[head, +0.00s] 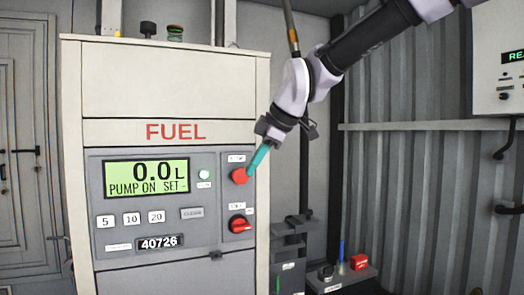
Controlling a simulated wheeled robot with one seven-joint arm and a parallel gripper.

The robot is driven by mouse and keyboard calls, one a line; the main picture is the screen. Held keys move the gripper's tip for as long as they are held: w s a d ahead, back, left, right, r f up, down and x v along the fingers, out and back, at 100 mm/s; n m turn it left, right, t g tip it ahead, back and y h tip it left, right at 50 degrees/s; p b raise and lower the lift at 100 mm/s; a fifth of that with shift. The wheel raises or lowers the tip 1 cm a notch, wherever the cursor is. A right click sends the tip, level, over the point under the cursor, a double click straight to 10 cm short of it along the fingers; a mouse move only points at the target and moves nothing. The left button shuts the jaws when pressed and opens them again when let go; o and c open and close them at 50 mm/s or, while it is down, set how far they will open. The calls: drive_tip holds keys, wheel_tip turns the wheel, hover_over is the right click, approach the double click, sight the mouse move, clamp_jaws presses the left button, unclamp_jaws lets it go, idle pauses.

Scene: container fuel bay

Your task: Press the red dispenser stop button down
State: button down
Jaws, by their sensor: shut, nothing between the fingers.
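The fuel dispenser (85,90) is a pale cabinet with a grey control panel. The red stop button (239,176) sits at the upper right of that panel, under a small label. My gripper (252,170) comes in from the upper right, with its teal fingers shut and empty. Its fingertips are right at the button's upper right edge. I cannot tell whether they touch it or whether the button is pushed in. The display (147,177) is lit green and reads 0.0 L, PUMP ON, SET -.
A red rotary switch (238,224) is just below the button. Number keys (131,218) and a pale round button (204,174) are to the left. A low shelf (340,281) with a red block (359,262) stands at lower right. A wall box (498,55) hangs at right.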

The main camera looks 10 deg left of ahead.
sight(242, 173)
drive_tip(key=w+a+f, duration=0.2)
drive_tip(key=w+a, duration=0.1)
drive_tip(key=w, duration=0.1)
drive_tip(key=shift+w+f, duration=0.2)
drive_tip(key=shift+w, duration=0.15)
drive_tip(key=shift+a, duration=0.1)
drive_tip(key=shift+w+a, duration=0.25)
drive_tip(key=shift+w, duration=0.35)
drive_tip(key=shift+w+r, duration=0.15)
drive_tip(key=shift+w, duration=0.15)
